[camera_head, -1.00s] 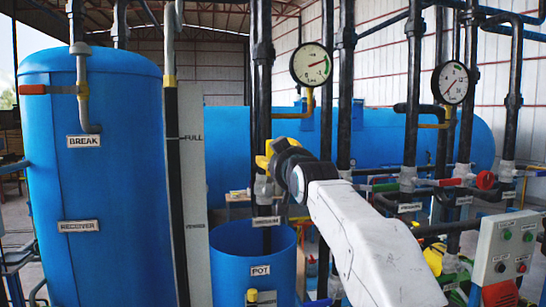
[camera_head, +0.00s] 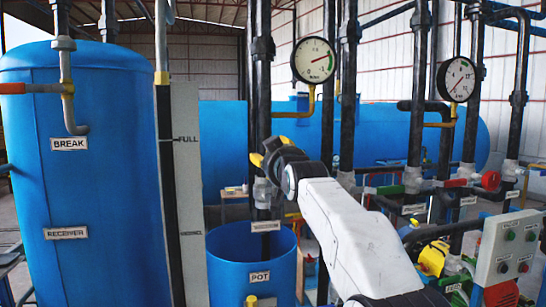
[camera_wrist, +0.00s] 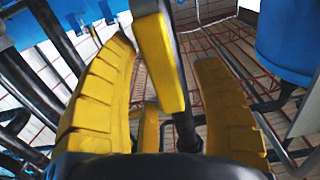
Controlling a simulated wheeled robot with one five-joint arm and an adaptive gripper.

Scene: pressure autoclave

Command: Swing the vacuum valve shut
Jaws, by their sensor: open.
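The vacuum valve's grey body (camera_head: 265,192) sits on the dark upright pipe above the blue pot, with a small label plate below it that I cannot read clearly. My gripper (camera_head: 265,158) is at this pipe, just above the valve body, and my own wrist hides part of the view. In the wrist view, a yellow lever (camera_wrist: 161,55) stands between the two yellow fingers of my gripper (camera_wrist: 168,62). The fingers are spread wide, one on each side of the lever, with a gap on the right. Whether the left finger touches it I cannot tell.
The blue receiver tank (camera_head: 95,190) stands at left, with a level gauge beside it. The pot (camera_head: 225,272) is below my gripper. Pressure gauges (camera_head: 313,60), more pipes and valves, and a control box (camera_head: 508,248) are at right.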

